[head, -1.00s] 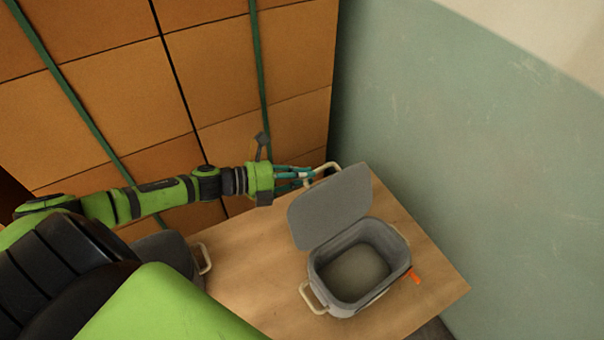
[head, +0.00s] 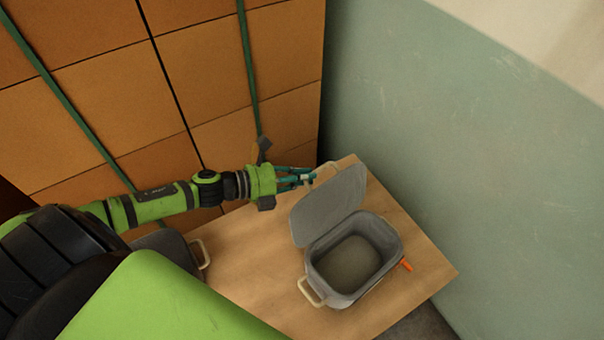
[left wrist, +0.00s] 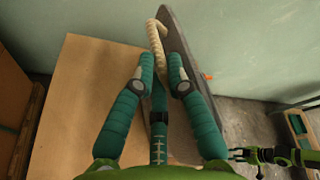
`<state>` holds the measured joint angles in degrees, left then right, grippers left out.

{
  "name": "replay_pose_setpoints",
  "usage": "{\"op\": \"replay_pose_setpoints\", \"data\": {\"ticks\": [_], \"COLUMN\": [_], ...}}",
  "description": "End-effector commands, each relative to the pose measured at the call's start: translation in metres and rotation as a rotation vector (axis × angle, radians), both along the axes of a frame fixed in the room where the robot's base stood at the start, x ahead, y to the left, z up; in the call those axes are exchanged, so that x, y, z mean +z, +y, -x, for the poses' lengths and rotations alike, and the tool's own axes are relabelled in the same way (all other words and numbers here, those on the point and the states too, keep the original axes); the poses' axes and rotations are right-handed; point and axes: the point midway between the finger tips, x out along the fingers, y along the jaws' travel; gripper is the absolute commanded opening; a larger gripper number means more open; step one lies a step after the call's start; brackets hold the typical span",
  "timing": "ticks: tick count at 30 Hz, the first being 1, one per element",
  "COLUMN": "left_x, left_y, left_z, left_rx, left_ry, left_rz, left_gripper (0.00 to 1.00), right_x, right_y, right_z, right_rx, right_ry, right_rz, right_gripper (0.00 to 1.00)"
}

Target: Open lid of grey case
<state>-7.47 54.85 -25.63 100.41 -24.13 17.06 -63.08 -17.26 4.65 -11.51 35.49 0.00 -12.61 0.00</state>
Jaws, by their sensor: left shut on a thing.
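The grey case (head: 316,268) stands on the wooden table, its body open at the top and its empty-looking inside showing. Its grey lid (head: 328,206) is raised and tilted back from the opening on the far left side; the lid also shows edge-on in the left wrist view (left wrist: 197,75). My left gripper (head: 312,178) is at the lid's outer edge, shut on the cream lid handle (left wrist: 158,45), which lies between its teal fingers. The fingers hide part of the handle in the head view.
The wooden table (head: 245,265) has bare room left of the case. A second grey object with a cream handle (head: 202,254) is partly hidden behind my arm. An orange piece (head: 406,265) sits at the case's right side. Orange tiled stacks and a green wall (head: 430,150) stand close behind.

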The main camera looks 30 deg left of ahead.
Motion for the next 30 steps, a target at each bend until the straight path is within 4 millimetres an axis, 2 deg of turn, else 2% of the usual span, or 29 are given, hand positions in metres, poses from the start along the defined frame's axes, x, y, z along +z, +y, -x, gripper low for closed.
{"op": "replay_pose_setpoints", "data": {"ticks": [10, 11, 12, 23, 30], "left_x": [0.001, 0.001, 0.001, 0.001, 0.004], "left_y": [-0.002, -0.002, -0.002, 0.000, 0.013], "left_z": [0.001, 0.001, 0.001, 0.001, 0.017], "left_rx": [-0.002, -0.002, -0.002, 0.000, 0.000], "left_ry": [0.001, 0.001, 0.001, 0.001, 0.005], "left_rz": [0.005, 0.005, 0.005, 0.002, 0.000], "left_gripper": [0.00, 0.23, 0.35, 0.35, 0.35], "right_x": [0.001, 0.001, 0.001, 0.001, 0.001], "right_y": [0.000, 0.000, 0.000, 0.001, 0.001], "right_z": [-0.001, -0.001, -0.001, -0.004, -0.002], "right_rx": [0.000, 0.000, 0.000, -0.002, -0.002], "right_ry": [-0.001, -0.001, -0.002, -0.005, -0.003], "right_rz": [0.000, 0.000, 0.000, -0.001, -0.001], "right_gripper": [0.35, 0.35, 0.35, 0.35, 0.35]}}
